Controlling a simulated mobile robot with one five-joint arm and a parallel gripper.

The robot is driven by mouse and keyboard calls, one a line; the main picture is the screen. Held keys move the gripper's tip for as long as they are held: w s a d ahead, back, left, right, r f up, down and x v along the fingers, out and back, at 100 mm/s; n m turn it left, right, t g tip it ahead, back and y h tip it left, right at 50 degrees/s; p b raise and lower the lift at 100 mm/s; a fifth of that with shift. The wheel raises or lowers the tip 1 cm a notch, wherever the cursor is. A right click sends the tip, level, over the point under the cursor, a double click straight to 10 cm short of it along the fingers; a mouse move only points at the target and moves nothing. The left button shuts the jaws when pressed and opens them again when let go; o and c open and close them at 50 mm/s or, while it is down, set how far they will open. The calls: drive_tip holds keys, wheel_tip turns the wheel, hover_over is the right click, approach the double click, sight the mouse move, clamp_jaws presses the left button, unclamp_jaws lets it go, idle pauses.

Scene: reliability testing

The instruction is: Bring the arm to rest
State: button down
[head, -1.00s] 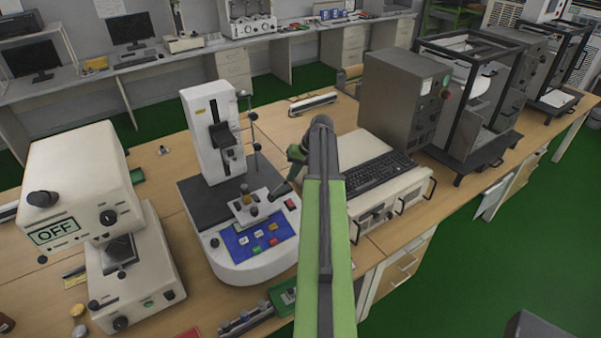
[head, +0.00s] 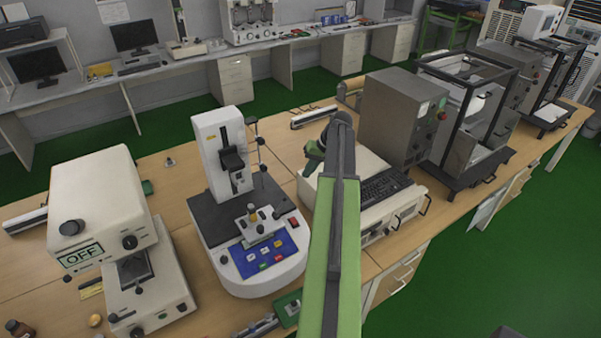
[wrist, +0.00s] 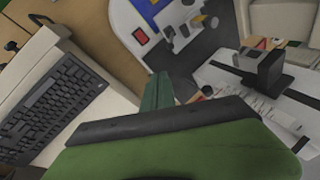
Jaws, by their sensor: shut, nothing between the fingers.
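My green and grey arm (head: 335,225) rises from the bottom of the head view over the front edge of the wooden bench. Its dark bend is at the top, and the far part beyond it is mostly hidden behind the arm. In the wrist view my gripper (wrist: 157,86) shows as a narrow green piece beyond a dark bar and a broad green body. The fingers are shut with nothing between them. They are over the bench, between the keyboard (wrist: 55,108) and the white machine with a blue panel (wrist: 146,10).
The white machine (head: 215,140) stands left of my arm. A cream instrument marked OFF (head: 100,195) is further left. The keyboard (head: 385,187) and a grey cabinet (head: 390,120) are right of the arm. Black-framed chambers (head: 465,120) line the bench. Green floor is open at right.

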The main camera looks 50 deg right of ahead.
idle(0.4)
drive_tip(key=w+a+f+n+g+b, duration=0.1)
drive_tip(key=w+a+f+b, duration=0.25)
drive_tip(key=a, duration=0.65)
drive_tip(key=w+a+f+n+g+b, duration=0.1)
drive_tip(key=w+a+f+n+b, duration=0.15)
drive_tip(key=a+f, duration=0.45)
drive_tip(key=w+a+f+n+g+b, duration=0.15)
drive_tip(key=w+a+b, duration=0.25)
drive_tip(key=a, duration=0.8)
drive_tip(key=s+a+f+n+h+b, duration=0.1)
drive_tip(key=a+f+b, duration=0.3)
drive_tip(key=a, duration=0.9)
drive_tip(key=s+a+f+n+h+b, duration=0.1)
drive_tip(key=a+f+b, duration=0.3)
drive_tip(key=a, duration=0.8)
drive_tip(key=shift+s+a+f+n+g+h, duration=0.15)
drive_tip(key=shift+s+a+n+g+h, duration=0.25)
drive_tip(key=shift+n, duration=0.3)
drive_tip(key=shift+s+d, duration=0.1)
